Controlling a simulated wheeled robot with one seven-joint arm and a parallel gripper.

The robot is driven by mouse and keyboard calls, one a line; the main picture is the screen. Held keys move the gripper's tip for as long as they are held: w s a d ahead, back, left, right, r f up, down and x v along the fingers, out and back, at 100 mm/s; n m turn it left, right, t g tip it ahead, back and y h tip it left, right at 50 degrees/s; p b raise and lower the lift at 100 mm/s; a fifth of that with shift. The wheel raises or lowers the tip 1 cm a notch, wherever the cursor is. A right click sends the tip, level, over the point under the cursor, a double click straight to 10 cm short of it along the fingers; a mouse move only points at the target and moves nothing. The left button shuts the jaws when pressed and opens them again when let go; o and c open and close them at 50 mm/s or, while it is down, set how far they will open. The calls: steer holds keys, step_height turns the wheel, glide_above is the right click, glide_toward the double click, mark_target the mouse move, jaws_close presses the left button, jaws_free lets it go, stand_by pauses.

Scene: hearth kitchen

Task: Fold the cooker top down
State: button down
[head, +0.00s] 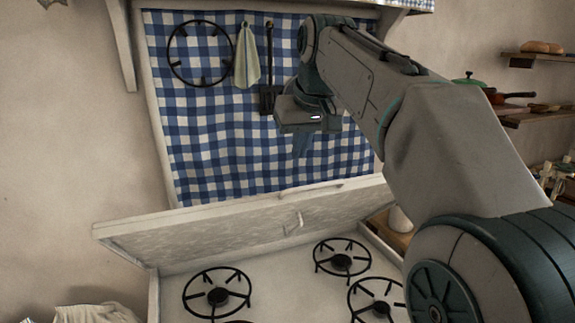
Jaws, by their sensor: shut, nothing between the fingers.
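The cooker top (235,220) is a pale lid hinged at the back of the white cooker (280,284). My gripper (302,148) is shut and empty. In the picture it shows above the lid, in front of the blue checked cloth; its distance from the lid is hard to judge. My arm covers the right part of the view and hides the cooker's right front.
Several black burner grates, one at the left (217,296), sit on the cooker. A ring trivet (199,53), a green cloth (246,60) and a black spatula (268,85) hang behind. Shelves (535,58) with pans and bread are at the right.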

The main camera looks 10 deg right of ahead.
step_height(320, 180, up, 4)
steer(key=w, duration=0.2)
steer(key=x, duration=0.7)
steer(key=a+x, duration=0.1)
steer(key=x, duration=0.2)
steer(key=shift+f, duration=0.2)
steer(key=shift+s+d+f, duration=0.15)
steer(key=shift+s+f, duration=0.2)
steer(key=shift+s, duration=0.25)
steer(key=shift+s+d+f, duration=0.15)
steer(key=shift+s+f, duration=0.2)
steer(key=shift+s, duration=0.3)
steer(key=shift+s+d+f, duration=0.1)
steer(key=shift+s+f, duration=0.2)
steer(key=shift+f, duration=0.15)
